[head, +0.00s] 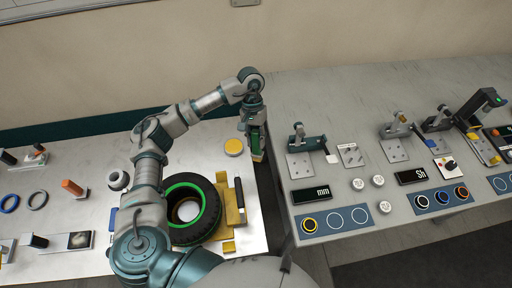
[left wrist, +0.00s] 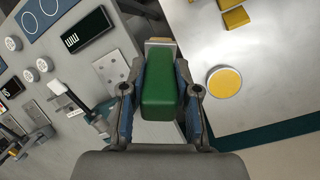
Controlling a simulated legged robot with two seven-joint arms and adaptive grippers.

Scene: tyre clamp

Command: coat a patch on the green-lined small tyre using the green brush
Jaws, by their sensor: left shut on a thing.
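The small tyre (head: 209,222), black with a green ring (head: 172,190) inside its rim, lies flat on the left table, partly hidden by my left arm. My left gripper (head: 256,128) is to the right of and beyond the tyre, over the right edge of that table. It is shut on the green brush (head: 257,144), held apart from the tyre. In the left wrist view the brush's green block (left wrist: 160,82) sits between the two fingers (left wrist: 160,100), with a pale end (left wrist: 160,44) pointing away. My right gripper is not in view.
A yellow clamp (head: 229,211) with a black handle stands right of the tyre. A round yellow-topped item (head: 234,147) lies behind it; it also shows in the left wrist view (left wrist: 224,82). A grey bench (head: 340,100) with gauges stands right, across a gap.

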